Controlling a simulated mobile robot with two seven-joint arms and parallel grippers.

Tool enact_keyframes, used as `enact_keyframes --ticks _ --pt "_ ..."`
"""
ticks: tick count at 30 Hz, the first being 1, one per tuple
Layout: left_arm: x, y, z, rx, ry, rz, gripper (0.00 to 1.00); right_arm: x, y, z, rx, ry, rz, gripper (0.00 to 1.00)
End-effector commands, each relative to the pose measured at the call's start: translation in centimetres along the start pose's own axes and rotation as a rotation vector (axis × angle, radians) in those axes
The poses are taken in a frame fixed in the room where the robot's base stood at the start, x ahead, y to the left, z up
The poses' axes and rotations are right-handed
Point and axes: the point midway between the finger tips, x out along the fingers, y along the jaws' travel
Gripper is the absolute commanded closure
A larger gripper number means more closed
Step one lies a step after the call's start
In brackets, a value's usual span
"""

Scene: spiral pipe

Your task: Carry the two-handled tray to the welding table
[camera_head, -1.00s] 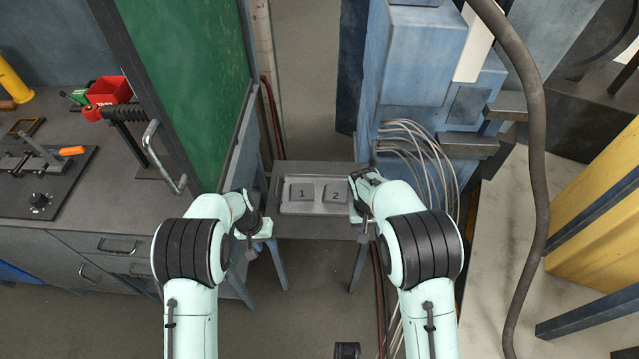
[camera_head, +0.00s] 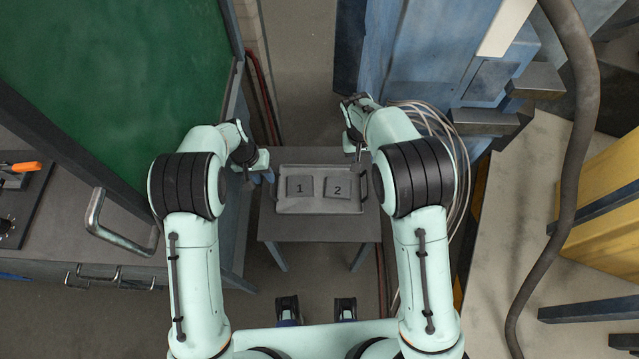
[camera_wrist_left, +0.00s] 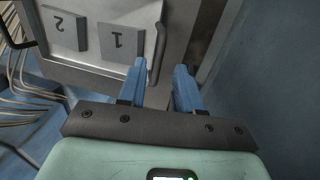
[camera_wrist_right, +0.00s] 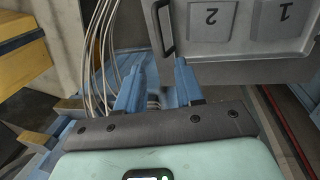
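The grey two-handled tray (camera_head: 318,206) lies on a small grey stand (camera_head: 318,230) in the head view. It holds two flat blocks marked 1 (camera_head: 300,187) and 2 (camera_head: 337,188). My left gripper (camera_head: 262,166) is open and empty by the tray's left end. In the left wrist view the tray handle (camera_wrist_left: 156,48) shows just beyond its fingers (camera_wrist_left: 160,80). My right gripper (camera_head: 352,152) is open and empty by the right end. The other handle (camera_wrist_right: 163,28) shows ahead of its fingers (camera_wrist_right: 158,80). I cannot tell which surface is the welding table.
A grey bench (camera_head: 90,225) with drawers and a green panel (camera_head: 110,80) stand at the left. A blue cabinet (camera_head: 430,60) with pale cables (camera_head: 462,175) stands close at the right. A thick dark hose (camera_head: 575,170) hangs at the far right. Floor shows behind the stand.

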Motion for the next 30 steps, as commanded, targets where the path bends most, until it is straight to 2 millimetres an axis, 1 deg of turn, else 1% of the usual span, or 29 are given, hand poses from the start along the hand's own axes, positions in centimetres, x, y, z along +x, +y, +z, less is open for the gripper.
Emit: enact_keyframes --ticks 5,8,11,21,24,27,30 --pt "0.1 0.0 0.0 0.000 -0.001 0.000 0.66 0.2 0.0 0.0 0.000 -0.001 0.000 0.63" --pt "0.5 0.0 0.0 0.001 -0.002 -0.001 0.66 0.9 0.0 0.0 0.000 -0.003 0.001 0.63" --pt "1.3 0.0 0.0 0.000 -0.001 -0.001 0.66 2.3 0.0 0.1 -0.001 -0.005 0.003 0.63" --pt "5.0 0.0 0.0 0.000 -0.002 -0.001 0.66 9.0 0.1 0.1 0.000 -0.004 0.003 0.63" --pt "6.0 0.0 0.0 0.000 -0.001 -0.001 0.66 10.6 0.1 0.1 0.000 -0.003 0.002 0.63" --pt "6.7 0.0 0.0 0.000 -0.001 0.000 0.66 11.9 0.0 0.0 0.000 -0.002 0.001 0.63" --pt "7.2 0.0 0.0 0.000 -0.001 0.000 0.66 12.8 0.0 0.0 0.001 -0.001 0.001 0.63"
